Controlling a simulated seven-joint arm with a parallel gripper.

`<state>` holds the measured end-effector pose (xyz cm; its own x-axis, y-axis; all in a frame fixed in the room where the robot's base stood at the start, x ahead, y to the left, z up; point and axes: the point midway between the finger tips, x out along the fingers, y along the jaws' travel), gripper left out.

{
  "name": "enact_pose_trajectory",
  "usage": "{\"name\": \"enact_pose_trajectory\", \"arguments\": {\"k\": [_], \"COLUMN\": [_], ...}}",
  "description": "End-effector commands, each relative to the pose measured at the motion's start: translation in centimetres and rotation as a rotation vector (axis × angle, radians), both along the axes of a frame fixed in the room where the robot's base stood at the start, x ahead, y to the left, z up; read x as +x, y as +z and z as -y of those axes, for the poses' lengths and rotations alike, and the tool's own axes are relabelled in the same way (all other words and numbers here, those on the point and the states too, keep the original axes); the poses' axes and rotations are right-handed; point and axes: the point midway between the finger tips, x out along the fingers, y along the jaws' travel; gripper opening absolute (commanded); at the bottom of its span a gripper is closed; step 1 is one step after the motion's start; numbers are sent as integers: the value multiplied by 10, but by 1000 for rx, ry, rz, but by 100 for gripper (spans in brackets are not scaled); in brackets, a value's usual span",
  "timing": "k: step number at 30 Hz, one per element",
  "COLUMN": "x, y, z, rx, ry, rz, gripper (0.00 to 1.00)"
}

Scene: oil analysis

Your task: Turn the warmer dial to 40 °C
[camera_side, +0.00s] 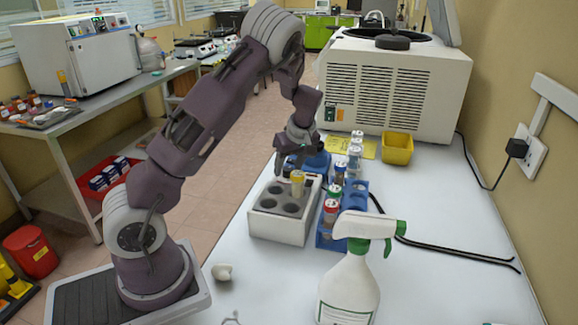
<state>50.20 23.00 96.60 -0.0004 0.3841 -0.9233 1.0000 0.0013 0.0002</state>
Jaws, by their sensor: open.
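A white block with several dark round wells (262,228), apparently the warmer, stands on the bench in the middle of the view. A yellow-capped vial (297,184) stands upright in one of its wells. I cannot make out the dial or any temperature marks; they may be on a side turned away or behind my gripper. My gripper (291,171) points down over the far part of the warmer, close to the yellow-capped vial. It is open, with nothing visibly held. Whether its fingers touch anything cannot be told from this view.
A blue rack (355,199) with several capped vials stands just right of the warmer. A white spray bottle (349,287) stands in front. A yellow bin (397,148) and a large white machine (395,85) are behind.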

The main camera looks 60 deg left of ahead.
Motion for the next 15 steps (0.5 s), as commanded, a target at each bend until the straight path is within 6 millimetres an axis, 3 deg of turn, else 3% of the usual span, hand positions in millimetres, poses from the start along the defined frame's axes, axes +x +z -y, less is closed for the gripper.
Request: {"name": "enact_pose_trajectory", "arguments": {"k": [7, 15], "x": [0, 0], "y": [-1, -1], "z": [0, 0], "rx": [-1, -1], "ry": [-1, -1], "rz": [0, 0], "gripper": [49, 0]}}
